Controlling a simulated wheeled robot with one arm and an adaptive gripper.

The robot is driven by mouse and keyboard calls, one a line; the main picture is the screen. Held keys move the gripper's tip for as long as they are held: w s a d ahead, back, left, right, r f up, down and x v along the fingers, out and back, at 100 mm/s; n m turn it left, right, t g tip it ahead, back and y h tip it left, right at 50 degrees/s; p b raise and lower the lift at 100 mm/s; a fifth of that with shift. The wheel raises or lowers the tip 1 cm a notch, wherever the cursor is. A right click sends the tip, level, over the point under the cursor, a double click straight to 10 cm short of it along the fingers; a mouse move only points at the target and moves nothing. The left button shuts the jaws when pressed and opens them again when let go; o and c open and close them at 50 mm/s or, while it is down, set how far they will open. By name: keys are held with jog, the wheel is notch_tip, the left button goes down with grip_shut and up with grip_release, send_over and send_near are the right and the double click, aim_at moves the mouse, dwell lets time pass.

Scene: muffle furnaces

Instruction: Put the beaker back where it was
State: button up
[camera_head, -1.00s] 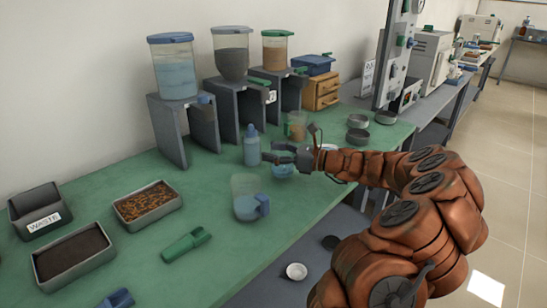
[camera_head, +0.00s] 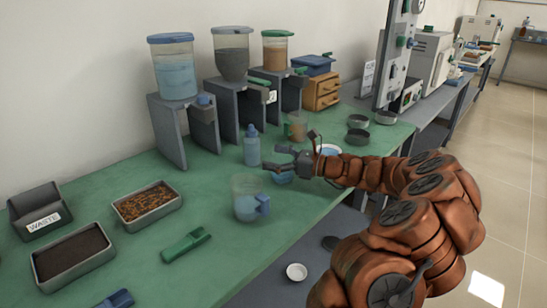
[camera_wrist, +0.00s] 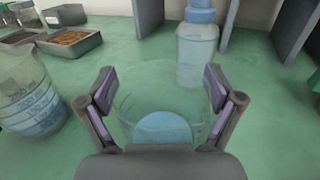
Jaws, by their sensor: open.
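A clear beaker (camera_wrist: 160,98) with blue liquid stands on the green bench, between the spread fingers of my gripper (camera_wrist: 160,74) in the wrist view. The fingers sit on either side of it, and I cannot tell whether they touch it. In the head view the beaker (camera_head: 283,178) shows as a small blue shape below my gripper (camera_head: 272,159), partly hidden by it. My gripper is open.
A larger jug (camera_head: 246,197) with a blue handle stands close by on the left. A blue bottle (camera_head: 252,150) stands just behind the beaker. Dispensers (camera_head: 170,130) line the wall. A green scoop (camera_head: 186,245) lies near the front edge.

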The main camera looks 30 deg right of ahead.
jog(key=shift+r, duration=0.1)
jog(key=shift+s+d, duration=0.25)
jog(key=v, duration=1.1)
jog(key=shift+s+r+p, duration=0.1)
jog(key=shift+s+p, duration=0.1)
jog(key=shift+p, duration=0.15)
